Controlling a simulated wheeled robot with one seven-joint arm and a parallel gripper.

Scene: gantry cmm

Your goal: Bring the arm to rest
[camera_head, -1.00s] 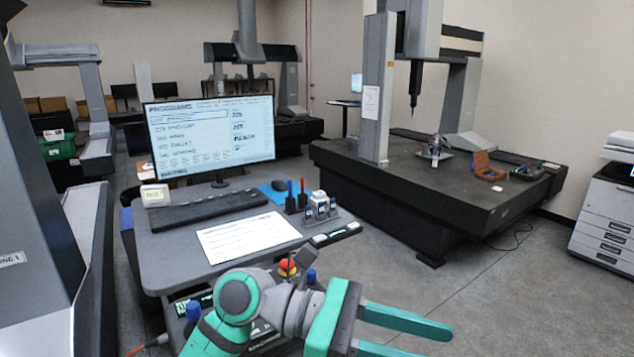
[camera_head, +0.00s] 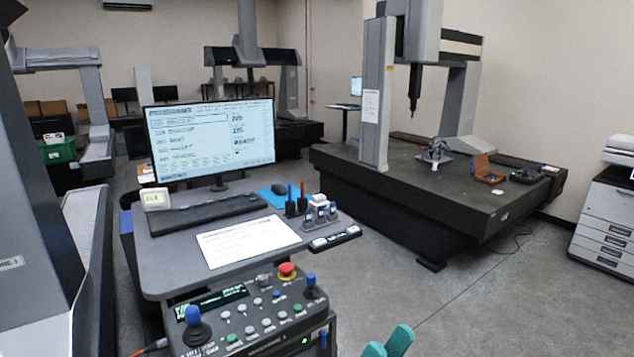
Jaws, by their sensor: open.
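My gripper (camera_head: 387,345) shows only as two teal fingertips at the bottom edge of the head view, right of the control panel. The fingertips are apart with nothing seen between them. The rest of my arm is below the picture and hidden. The gripper is over the floor side, clear of the desk (camera_head: 170,263) as far as I can tell.
A control panel (camera_head: 250,325) with joysticks and a red stop button (camera_head: 287,270) stands close on the left. The desk holds a monitor (camera_head: 210,140), keyboard (camera_head: 208,213) and paper (camera_head: 248,241). A gantry measuring machine (camera_head: 400,200) stands at the right. Open floor (camera_head: 500,310) lies right of the panel.

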